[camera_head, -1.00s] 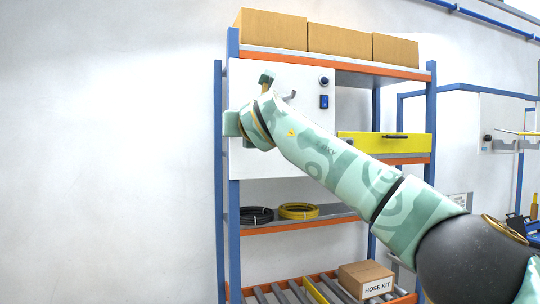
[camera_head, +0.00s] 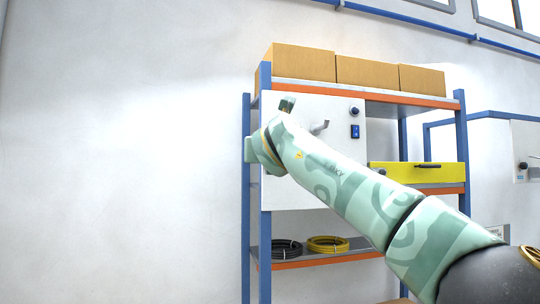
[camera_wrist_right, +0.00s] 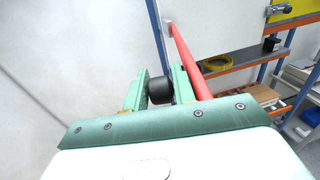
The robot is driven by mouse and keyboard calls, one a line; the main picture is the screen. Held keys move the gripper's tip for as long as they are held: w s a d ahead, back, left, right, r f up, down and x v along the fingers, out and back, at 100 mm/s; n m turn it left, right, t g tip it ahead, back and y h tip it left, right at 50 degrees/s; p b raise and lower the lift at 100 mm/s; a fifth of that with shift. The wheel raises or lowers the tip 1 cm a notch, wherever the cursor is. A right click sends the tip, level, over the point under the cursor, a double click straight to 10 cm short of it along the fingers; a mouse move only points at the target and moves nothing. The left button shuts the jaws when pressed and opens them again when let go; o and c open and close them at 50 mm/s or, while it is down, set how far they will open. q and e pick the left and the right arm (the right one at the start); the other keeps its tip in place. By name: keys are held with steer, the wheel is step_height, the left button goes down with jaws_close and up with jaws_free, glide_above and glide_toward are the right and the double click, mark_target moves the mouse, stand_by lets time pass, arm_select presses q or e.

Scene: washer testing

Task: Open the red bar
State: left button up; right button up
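The red bar (camera_wrist_right: 188,60) shows in the right wrist view, running from a grey mount on the white panel down past the outside of the right-hand finger. Its near end is hidden behind my gripper. In the head view I cannot see the bar; my right arm covers part of the white panel (camera_head: 300,196). My right gripper (camera_wrist_right: 160,84) has its fingers apart, with a black rounded part (camera_wrist_right: 160,91) between them. I cannot tell whether they touch it. My left gripper is not in view.
A blue and orange rack (camera_head: 263,230) carries cardboard boxes (camera_head: 304,62) on top. A grey lever (camera_head: 320,127) and a blue switch (camera_head: 355,131) sit on the panel. A yellow drawer (camera_head: 390,174) is to its right; coiled hoses (camera_head: 327,244) lie below. The wall at left is clear.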

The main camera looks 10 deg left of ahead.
steer(key=shift+f, duration=0.1)
steer(key=shift+s+d+f+b, duration=0.1)
steer(key=shift+s+b, duration=0.05)
steer(key=shift+b, duration=0.3)
steer(key=b+v, duration=1)
steer(key=v, duration=0.5)
steer(key=shift+s, duration=0.45)
